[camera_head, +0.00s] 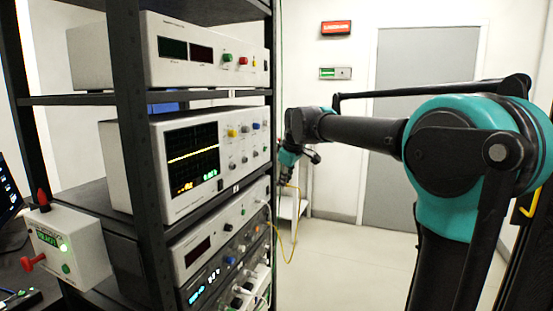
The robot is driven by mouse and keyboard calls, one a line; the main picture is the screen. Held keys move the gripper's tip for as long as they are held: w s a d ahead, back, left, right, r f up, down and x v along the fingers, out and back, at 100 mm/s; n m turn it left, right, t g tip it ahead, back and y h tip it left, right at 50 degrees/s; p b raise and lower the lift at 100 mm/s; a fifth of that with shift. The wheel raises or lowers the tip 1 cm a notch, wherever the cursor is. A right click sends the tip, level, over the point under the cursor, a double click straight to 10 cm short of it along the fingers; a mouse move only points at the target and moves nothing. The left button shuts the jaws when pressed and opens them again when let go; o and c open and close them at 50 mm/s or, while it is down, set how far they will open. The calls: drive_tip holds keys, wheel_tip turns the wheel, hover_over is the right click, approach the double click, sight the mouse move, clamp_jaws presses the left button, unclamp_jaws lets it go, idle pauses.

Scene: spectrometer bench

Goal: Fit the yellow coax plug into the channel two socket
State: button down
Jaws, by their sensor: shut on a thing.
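My gripper (286,177) is small and far off, just right of the rack's front edge. It is shut, with a thin yellow cable (298,212) running down from it, looping and rising back toward the lower rack units. The yellow plug itself is too small to make out between the fingers. The oscilloscope (190,150), with a yellow trace on its screen, stands on the middle shelf left of my gripper. Its front carries several coloured knobs or connectors. I cannot tell which one is the channel two socket. My gripper appears apart from the panel.
A black rack (150,180) also holds a power supply (205,55) above and several stacked units (215,235) below. A white box with a red knob (65,243) stands at the left. Open floor (350,265) and a grey door (420,75) lie beyond.

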drive_tip(key=s+a+r+n+y, duration=0.1)
drive_tip(key=s+a+r+n, duration=0.2)
drive_tip(key=r, duration=0.6)
drive_tip(key=shift+s+r+g, duration=0.2)
drive_tip(key=shift+s+g, duration=0.1)
drive_tip(key=shift+s, duration=0.9)
drive_tip(key=shift+d, duration=0.1)
drive_tip(key=shift+w+a, duration=0.25)
drive_tip(key=shift+a, duration=0.5)
drive_tip(key=shift+w+a, duration=0.3)
drive_tip(key=shift+a, duration=0.5)
drive_tip(key=shift+w+a, duration=0.25)
drive_tip(key=shift+a, duration=0.5)
drive_tip(key=shift+w+a, duration=0.2)
drive_tip(key=shift+a, duration=0.35)
drive_tip(key=shift+w+a, duration=0.2)
drive_tip(key=shift+a, duration=0.3)
drive_tip(key=c, duration=1.5)
unclamp_jaws()
drive_tip(key=shift+o, duration=0.2)
